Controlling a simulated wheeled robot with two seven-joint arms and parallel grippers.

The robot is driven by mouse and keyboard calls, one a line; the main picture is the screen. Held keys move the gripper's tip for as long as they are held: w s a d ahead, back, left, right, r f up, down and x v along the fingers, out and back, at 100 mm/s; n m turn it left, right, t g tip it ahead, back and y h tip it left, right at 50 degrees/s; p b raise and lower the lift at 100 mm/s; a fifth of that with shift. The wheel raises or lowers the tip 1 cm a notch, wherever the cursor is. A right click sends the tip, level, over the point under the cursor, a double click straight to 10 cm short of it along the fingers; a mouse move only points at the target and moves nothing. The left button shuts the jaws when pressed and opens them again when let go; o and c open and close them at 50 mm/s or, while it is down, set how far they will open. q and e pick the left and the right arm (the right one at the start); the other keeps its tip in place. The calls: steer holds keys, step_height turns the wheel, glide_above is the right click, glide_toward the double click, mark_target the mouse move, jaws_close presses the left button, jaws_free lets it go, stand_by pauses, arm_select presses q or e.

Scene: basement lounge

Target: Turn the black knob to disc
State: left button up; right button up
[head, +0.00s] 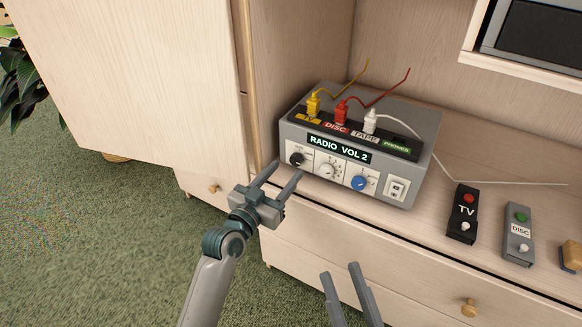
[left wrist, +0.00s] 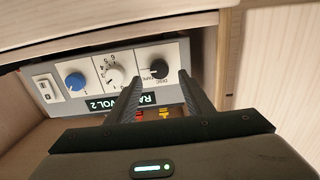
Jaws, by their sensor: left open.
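A grey radio box (head: 428,150) stands on the wooden cabinet, its display (head: 339,148) reading "RADIO VOL 2". The black knob (head: 297,159) is at the left end of its front panel; it also shows in the left wrist view (left wrist: 159,69), upside down, beside small labels including DISC and TAPE. Its exact pointer direction is too small to tell. My left gripper (head: 288,167) is open in front of the knob. In the left wrist view its fingertips (left wrist: 162,77) appear on either side of the knob; I cannot tell whether they touch. My right gripper (head: 340,270) is open and empty, low in front of the drawers.
A white knob (head: 327,171), a blue knob (head: 359,183) and a white switch (head: 396,188) are on the same panel. Yellow, red and white plugs (head: 370,121) stand on top. A TV remote (head: 462,214) and a DISC remote (head: 518,234) lie to the right.

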mark_target(294, 161)
arm_select(q)
steer(key=shift+x, duration=2.05)
arm_select(e)
steer(key=shift+s+d+r+t, duration=0.15)
steer(key=shift+s+r+t, duration=0.1)
steer(key=shift+r+t, duration=0.2)
steer(key=shift+s+d+r+t, duration=0.1)
steer(key=shift+s+r+t, duration=0.1)
steer(key=shift+r+t, duration=0.25)
steer(key=shift+r, duration=0.1)
arm_select(q)
steer(key=c, duration=1)
